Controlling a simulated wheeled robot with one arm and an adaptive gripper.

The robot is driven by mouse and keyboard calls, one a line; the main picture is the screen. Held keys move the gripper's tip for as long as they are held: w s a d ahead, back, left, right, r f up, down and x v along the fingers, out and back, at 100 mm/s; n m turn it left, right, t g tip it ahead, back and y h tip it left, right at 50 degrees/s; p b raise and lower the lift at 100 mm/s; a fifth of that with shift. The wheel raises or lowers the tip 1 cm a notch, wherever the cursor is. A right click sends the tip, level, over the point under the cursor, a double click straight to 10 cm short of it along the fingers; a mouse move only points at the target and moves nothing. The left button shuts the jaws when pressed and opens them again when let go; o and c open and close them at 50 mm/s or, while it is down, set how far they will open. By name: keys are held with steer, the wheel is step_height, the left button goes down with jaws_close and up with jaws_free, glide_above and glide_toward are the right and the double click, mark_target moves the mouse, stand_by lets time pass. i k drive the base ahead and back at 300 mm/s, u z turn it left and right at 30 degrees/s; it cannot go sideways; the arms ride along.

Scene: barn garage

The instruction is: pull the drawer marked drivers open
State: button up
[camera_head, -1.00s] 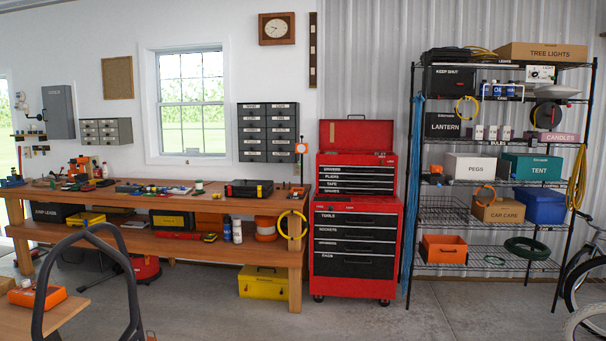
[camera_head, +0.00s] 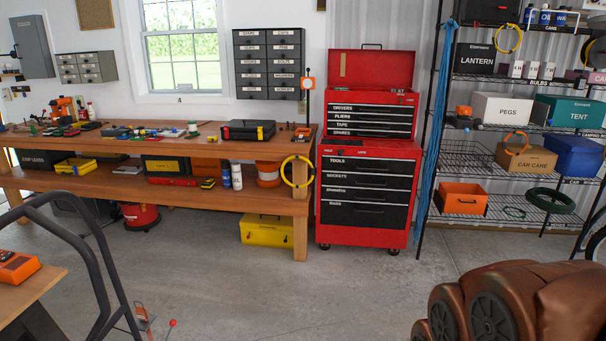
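The drawer marked DRIVERS (camera_head: 371,108) is the top one in the small red upper chest (camera_head: 409,98). Its front is dark with a white label at the left and looks flush with the drawers below, so it appears shut. Beneath it are the drawers marked PLIERS, TAPE and SPARES (camera_head: 370,133). The chest's red lid (camera_head: 371,68) stands raised. The chest sits on a wider red wheeled cabinet (camera_head: 412,165) with dark drawers, which look shut. My gripper is not in view.
A wooden workbench (camera_head: 250,182) stands left of the cabinet, a yellow hose hanging at its right end. A wire shelf rack (camera_head: 478,150) stands close on the right. Concrete floor (camera_head: 300,300) is clear before the cabinet. A dark bent-tube handle (camera_head: 95,262) rises at lower left.

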mark_target(331, 106)
steer(key=i, duration=4.1)
steer(key=u, duration=0.25)
